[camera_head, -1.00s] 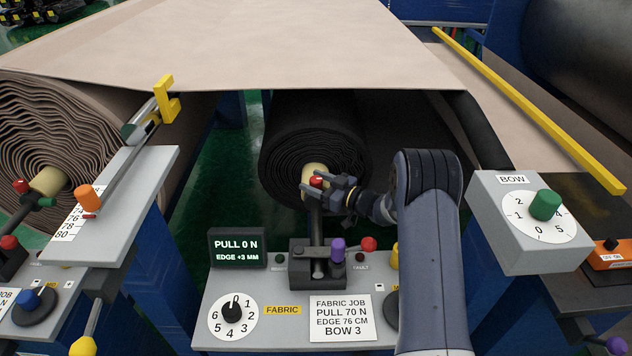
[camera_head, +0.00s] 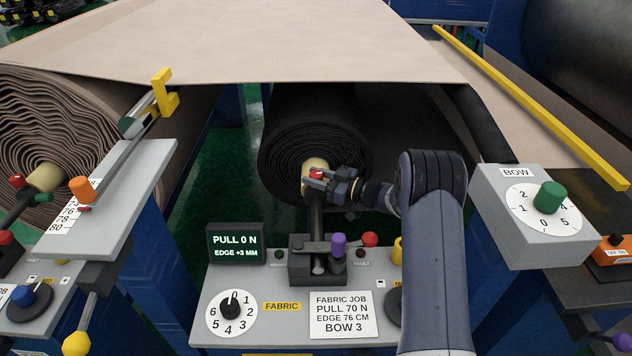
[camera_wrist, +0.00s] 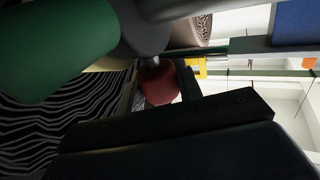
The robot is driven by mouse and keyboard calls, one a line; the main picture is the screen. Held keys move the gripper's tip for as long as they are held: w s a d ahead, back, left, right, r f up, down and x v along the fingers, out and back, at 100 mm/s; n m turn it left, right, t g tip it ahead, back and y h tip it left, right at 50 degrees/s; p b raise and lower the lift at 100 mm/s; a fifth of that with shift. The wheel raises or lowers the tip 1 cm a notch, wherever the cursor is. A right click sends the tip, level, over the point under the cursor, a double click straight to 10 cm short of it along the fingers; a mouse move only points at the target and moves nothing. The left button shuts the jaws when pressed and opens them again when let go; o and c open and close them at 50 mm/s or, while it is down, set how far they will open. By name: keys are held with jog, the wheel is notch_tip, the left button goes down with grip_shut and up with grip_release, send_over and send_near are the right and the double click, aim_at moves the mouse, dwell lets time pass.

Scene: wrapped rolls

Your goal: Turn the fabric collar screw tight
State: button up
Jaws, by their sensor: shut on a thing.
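The red collar screw (camera_head: 316,174) sits on the pale tan collar (camera_head: 309,180) at the near end of the dark fabric roll (camera_head: 310,128). My gripper (camera_head: 322,178) reaches it from the right and is shut on it, its fingers hiding part of the knob. In the wrist view, the red knob (camera_wrist: 159,84) shows between dark finger surfaces, with the roll's black and white layered end (camera_wrist: 50,135) at the left.
The fabric panel has a display (camera_head: 235,243) reading PULL 0 N, EDGE +3 MM, a numbered dial (camera_head: 230,305), a purple-knobbed lever (camera_head: 338,244) and a job card (camera_head: 343,315). The BOW box (camera_head: 535,215) stands at right. The pale sheet (camera_head: 250,40) spans above.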

jog(key=shift+n+g, duration=0.3)
jog(key=shift+g, duration=0.1)
jog(key=o, duration=1)
jog(key=shift+c, duration=0.2)
jog(key=b+v, duration=0.2)
jog(key=v, duration=0.8)
jog(key=shift+s+d+f, duration=0.15)
jog(key=shift+d, duration=0.2)
jog(key=shift+a, duration=0.1)
